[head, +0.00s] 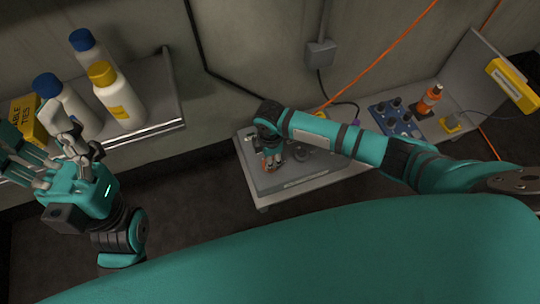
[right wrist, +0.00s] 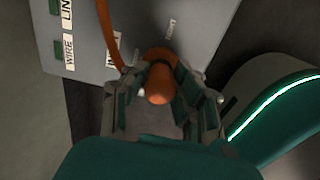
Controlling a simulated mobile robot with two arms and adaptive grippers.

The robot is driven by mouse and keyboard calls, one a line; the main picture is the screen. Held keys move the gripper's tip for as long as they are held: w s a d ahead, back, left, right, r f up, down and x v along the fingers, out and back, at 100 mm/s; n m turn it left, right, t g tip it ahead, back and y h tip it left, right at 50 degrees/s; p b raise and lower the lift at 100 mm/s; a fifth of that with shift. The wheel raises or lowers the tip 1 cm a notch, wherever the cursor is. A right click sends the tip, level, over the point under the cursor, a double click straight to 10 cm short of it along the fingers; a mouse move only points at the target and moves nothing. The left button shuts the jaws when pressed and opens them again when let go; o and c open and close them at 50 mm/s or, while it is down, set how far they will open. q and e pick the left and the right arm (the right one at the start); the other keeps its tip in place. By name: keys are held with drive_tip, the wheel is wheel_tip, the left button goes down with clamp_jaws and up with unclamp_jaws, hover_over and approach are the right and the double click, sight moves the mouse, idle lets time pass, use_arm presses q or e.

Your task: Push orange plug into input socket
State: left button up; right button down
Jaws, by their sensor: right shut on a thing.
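The orange plug (right wrist: 158,88) is between the fingers of my right gripper (right wrist: 160,84) in the right wrist view, and the fingers are shut on it. Its orange cable (right wrist: 105,30) rises beside it. The plug is over the grey panel (right wrist: 170,22), near a partly covered white label. The input socket is hidden, so I cannot tell whether the plug is in it. In the head view my right gripper (head: 271,158) is low over the grey panel box (head: 300,182). My left gripper (head: 68,140) is open and empty in front of the bottle shelf.
The shelf (head: 160,115) at left holds a white bottle with a yellow cap (head: 118,98), blue-capped bottles and a yellow cable-ties box (head: 28,118). At right are a blue rack (head: 395,117) and an orange-and-white item (head: 430,98). Dark floor lies between.

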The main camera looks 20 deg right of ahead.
idle(0.6)
drive_tip(key=shift+f, duration=0.1)
drive_tip(key=c, duration=1)
unclamp_jaws()
wheel_tip(320, 180, up, 12)
